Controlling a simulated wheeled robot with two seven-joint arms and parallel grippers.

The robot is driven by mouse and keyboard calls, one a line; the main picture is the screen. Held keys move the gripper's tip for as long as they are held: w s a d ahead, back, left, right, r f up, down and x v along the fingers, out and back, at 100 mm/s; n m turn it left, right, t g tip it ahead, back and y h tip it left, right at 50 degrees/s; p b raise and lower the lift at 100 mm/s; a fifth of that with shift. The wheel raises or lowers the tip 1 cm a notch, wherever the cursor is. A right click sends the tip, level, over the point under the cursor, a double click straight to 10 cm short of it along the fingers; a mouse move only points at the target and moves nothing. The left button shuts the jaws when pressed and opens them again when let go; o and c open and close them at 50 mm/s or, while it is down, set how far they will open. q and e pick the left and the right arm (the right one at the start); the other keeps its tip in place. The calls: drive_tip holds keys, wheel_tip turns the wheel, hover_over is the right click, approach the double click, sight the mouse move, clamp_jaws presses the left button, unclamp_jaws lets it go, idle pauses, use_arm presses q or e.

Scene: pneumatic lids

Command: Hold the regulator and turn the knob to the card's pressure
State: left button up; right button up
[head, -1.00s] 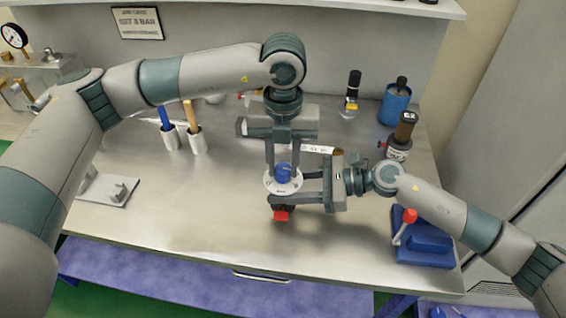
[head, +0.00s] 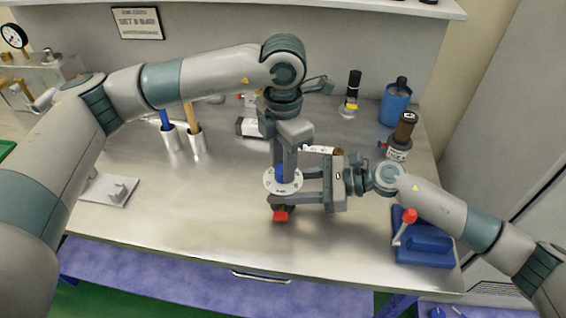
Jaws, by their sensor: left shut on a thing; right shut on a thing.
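The regulator stands near the middle of the table, with a round white dial plate (head: 284,187) around a blue knob (head: 281,173) and a red part (head: 281,215) at its front. My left gripper (head: 283,170) comes down from above and is shut on the blue knob, hiding much of it. My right gripper (head: 282,200) reaches in from the right and is shut on the regulator's body, below the dial. The card (head: 138,22) hangs on the back wall at upper left; its large line seems to read "SET 5 BAR", but the digit is blurred.
A blue device with a red-knobbed lever (head: 426,250) sits at front right. Bottles and a blue can (head: 395,104) stand at back right. Two white cups (head: 196,140) hold tools at left, near a grey bracket plate (head: 112,190). The front middle is clear.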

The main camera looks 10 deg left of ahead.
use_arm(q)
drive_tip(key=m, duration=0.4)
drive_tip(key=shift+m, duration=0.3)
use_arm(e)
drive_tip(key=shift+f, duration=0.2)
use_arm(q)
drive_tip(key=m, duration=0.3)
drive_tip(key=shift+m, duration=0.4)
drive_tip(key=m, duration=1.3)
drive_tip(key=shift+m, duration=0.3)
drive_tip(key=m, duration=0.6)
drive_tip(key=shift+m, duration=0.3)
drive_tip(key=o, duration=1)
drive_tip(key=shift+o, duration=0.2)
